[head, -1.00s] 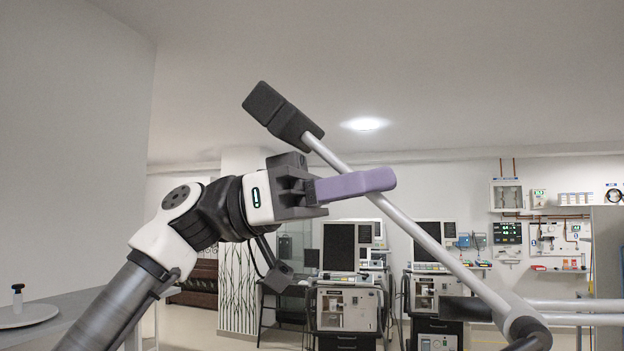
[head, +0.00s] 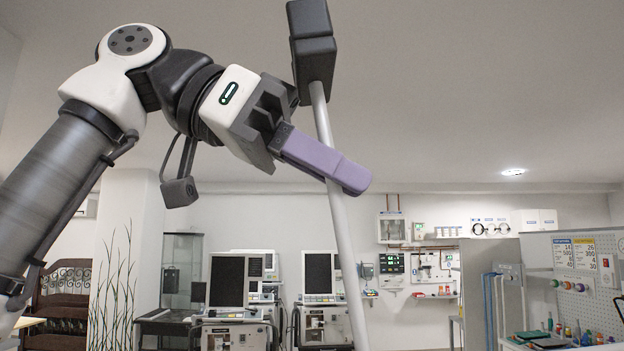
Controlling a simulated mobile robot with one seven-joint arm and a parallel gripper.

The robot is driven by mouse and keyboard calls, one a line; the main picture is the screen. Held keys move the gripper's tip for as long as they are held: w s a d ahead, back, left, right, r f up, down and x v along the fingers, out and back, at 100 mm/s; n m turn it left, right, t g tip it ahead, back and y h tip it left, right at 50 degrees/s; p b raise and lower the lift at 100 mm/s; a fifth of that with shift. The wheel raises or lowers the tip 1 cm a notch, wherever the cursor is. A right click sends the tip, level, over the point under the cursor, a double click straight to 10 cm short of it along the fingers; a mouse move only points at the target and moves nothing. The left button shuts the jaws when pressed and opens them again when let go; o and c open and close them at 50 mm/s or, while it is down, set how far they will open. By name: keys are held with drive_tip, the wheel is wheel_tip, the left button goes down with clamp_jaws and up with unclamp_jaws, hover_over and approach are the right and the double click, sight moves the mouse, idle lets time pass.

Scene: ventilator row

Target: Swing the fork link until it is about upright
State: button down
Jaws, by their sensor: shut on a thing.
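The fork link (head: 344,245) is a long silver rod with a dark grey block (head: 312,50) at its top end. It stands close to upright, its top leaning slightly left. Its lower end runs out of the bottom of the head view, so its pivot is hidden. My gripper (head: 343,174), with purple fingers, comes from the left and is shut on the rod a little below the dark block. The fingers cross in front of the rod and hide that stretch of it.
Ventilator machines with screens (head: 228,281) stand along the back wall. A pegboard panel (head: 592,275) and a bench are at the right. Wall shelves (head: 435,240) hang behind. The air right of the rod looks clear.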

drive_tip(key=shift+d+f, duration=0.15)
drive_tip(key=shift+d, duration=0.05)
idle(0.3)
drive_tip(key=c, duration=1.5)
unclamp_jaws()
drive_tip(key=shift+d, duration=0.1)
drive_tip(key=shift+a, duration=0.2)
